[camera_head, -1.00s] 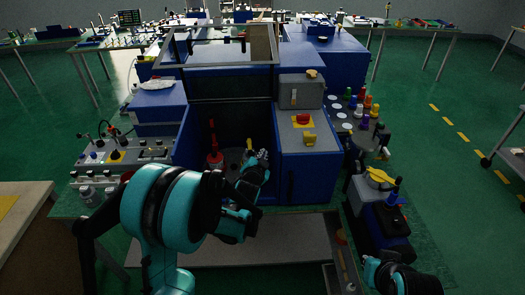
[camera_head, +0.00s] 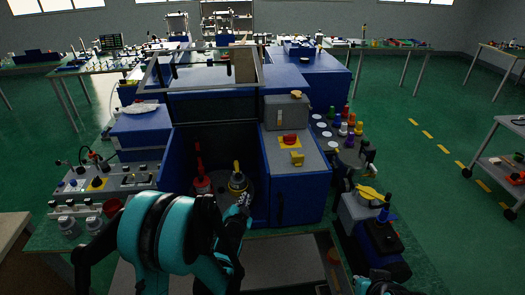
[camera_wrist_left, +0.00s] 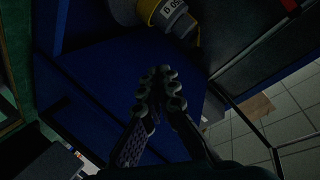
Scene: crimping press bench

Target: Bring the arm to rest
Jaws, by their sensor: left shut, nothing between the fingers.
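My left arm comes in from the lower left in the head view. Its gripper (camera_head: 243,203) is in front of the open blue press bay, shut and empty. In the left wrist view the two fingers (camera_wrist_left: 160,88) meet at their tips with nothing between them. A dark cylinder with a yellow top (camera_head: 238,179) stands in the bay just beyond the gripper. A yellow and grey cylinder with a label (camera_wrist_left: 165,12) shows at the top of the wrist view, apart from the fingers. My right gripper (camera_head: 380,285) is only partly in view at the bottom edge; its fingers are unclear.
A red bottle-like thing (camera_head: 199,172) stands in the bay. The blue cabinet (camera_head: 292,190) with a red button (camera_head: 290,139) is right of it. A device with a yellow knob (camera_head: 369,193) stands further right, and a grey panel with knobs (camera_head: 120,181) at left.

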